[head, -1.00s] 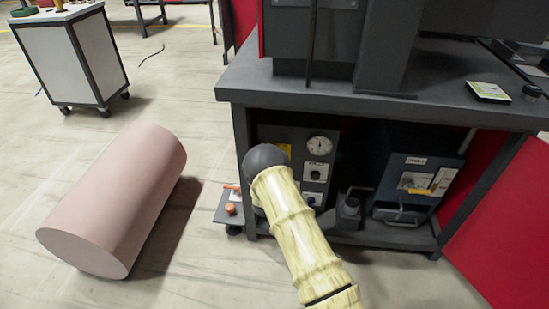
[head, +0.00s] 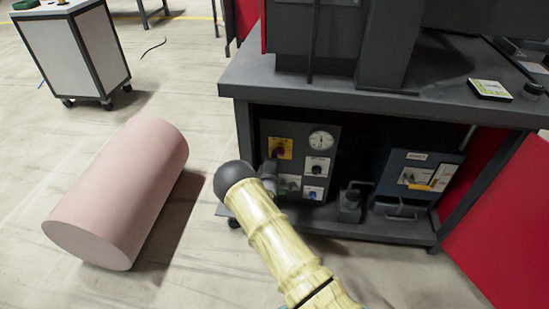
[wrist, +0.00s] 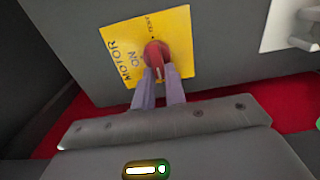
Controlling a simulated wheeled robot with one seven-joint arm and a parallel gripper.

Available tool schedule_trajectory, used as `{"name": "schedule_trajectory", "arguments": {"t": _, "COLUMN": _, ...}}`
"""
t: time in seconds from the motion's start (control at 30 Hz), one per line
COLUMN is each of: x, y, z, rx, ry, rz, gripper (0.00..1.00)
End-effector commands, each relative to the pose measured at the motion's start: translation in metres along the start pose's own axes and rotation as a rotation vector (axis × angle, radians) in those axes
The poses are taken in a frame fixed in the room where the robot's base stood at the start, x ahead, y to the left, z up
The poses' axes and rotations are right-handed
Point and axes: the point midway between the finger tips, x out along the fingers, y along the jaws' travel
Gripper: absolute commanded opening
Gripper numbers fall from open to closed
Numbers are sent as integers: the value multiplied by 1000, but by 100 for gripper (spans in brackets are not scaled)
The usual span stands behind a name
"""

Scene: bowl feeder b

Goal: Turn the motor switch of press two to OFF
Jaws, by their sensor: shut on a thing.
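The motor switch is a red knob (wrist: 155,55) on a yellow plate (wrist: 116,50) lettered MOTOR ON, which lies tilted in the wrist view. My gripper (wrist: 160,75) is shut on the knob, one finger on each side of its lower part. The fingers hide part of the knob, and its exact pointing is hard to tell. In the head view the yellow plate (head: 286,143) is at the upper left of the grey control panel (head: 333,135) under the bench. My gripper (head: 270,165) is just below it, partly hidden by my arm.
The bench top (head: 300,92) overhangs the panel. A round gauge (head: 320,140) and smaller switches sit beside the switch. A blue box (head: 420,165) stands to the right on the lower shelf. A pink cylinder (head: 120,195) lies on the floor at left.

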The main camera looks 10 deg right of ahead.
Motion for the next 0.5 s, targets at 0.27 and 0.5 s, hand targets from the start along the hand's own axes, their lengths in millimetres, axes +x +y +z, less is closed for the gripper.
{"name": "schedule_trajectory", "arguments": {"t": 0.27, "x": -1, "y": -2, "z": -2, "rx": -14, "ry": 3, "rz": -4, "gripper": 0}}
{"name": "schedule_trajectory", "arguments": {"t": 0.5, "x": -1, "y": -2, "z": -2, "rx": -14, "ry": 3, "rz": -5, "gripper": 26}}
